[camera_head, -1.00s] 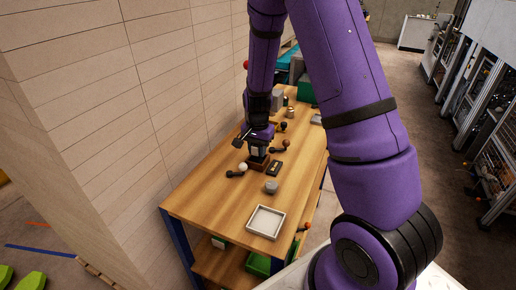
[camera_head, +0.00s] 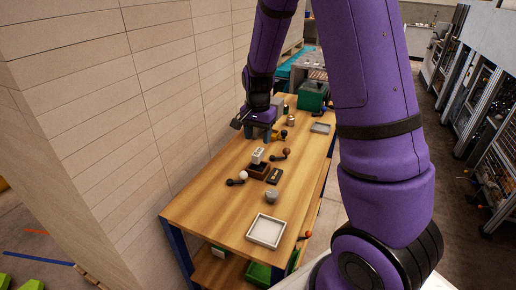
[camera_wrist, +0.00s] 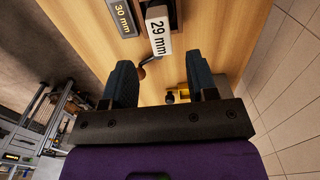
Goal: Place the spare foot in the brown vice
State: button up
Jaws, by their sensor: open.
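The brown vice (camera_head: 259,171) sits on the wooden bench, and part of it shows at the top of the wrist view (camera_wrist: 174,10). A white block (camera_head: 257,155), labelled "29 mm" in the wrist view (camera_wrist: 158,36), stands upright in the vice; it looks like the spare foot. I cannot tell how deep it sits. My gripper (camera_head: 262,134) is open and empty, above and beyond the block on the far side. In the wrist view its two dark fingers (camera_wrist: 160,82) are wide apart, with the block clear of them.
A dark "30 mm" plate (camera_head: 274,176) lies beside the vice. Levers with a white ball (camera_head: 242,175) and a brown ball (camera_head: 287,152) are close by. A grey round piece (camera_head: 271,197) and a white tray (camera_head: 267,217) stand nearer. A wall runs along the left.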

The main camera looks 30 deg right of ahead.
jog(key=s+a+r+n+t, duration=0.1)
jog(key=s+a+r+n, duration=0.15)
jog(key=s+r, duration=0.5)
jog(key=s+a+r+n+t, duration=0.25)
jog(key=s+r, duration=0.25)
jog(key=r, duration=0.6)
jog(key=s+a+r+n+t, duration=0.1)
jog(key=s+r+n, duration=0.1)
jog(key=s, duration=0.5)
jog(key=s+a+r+n, duration=0.1)
jog(key=s+r+n, duration=0.2)
jog(key=s, duration=0.4)
jog(key=shift+r+n+t, duration=0.2)
jog(key=shift+n+t, duration=0.15)
jog(key=shift+n, duration=0.25)
jog(key=shift+a, duration=0.1)
